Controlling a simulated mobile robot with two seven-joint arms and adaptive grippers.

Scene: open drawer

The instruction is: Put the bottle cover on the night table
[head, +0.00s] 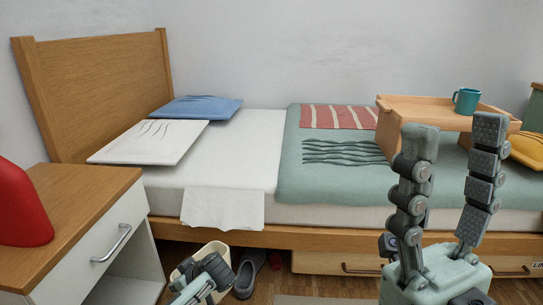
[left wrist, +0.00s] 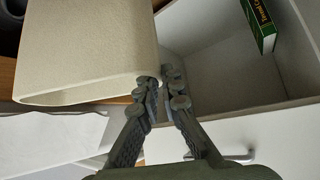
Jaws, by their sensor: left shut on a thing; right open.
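The night table (head: 90,190) stands at the left in the head view, with a wooden top and a white drawer front. A cream, rounded, hollow piece, which looks like the bottle cover (head: 222,255), shows at the bottom of the head view, low in front of the bed. It fills the upper left of the left wrist view (left wrist: 85,50). My left gripper (head: 188,272) is shut on its edge, with the fingertips (left wrist: 160,88) at its lower right corner in the wrist view. My right gripper (head: 455,140) is open and empty, fingers upward, at the lower right.
A red object (head: 22,205) stands on the night table's left part; the rest of its top is clear. Dark shoes (head: 248,272) lie on the floor by the bed. A bed tray (head: 410,104) with a teal mug (head: 466,101) stands on the bed. A green book (left wrist: 260,25) lies inside a pale compartment (left wrist: 215,75).

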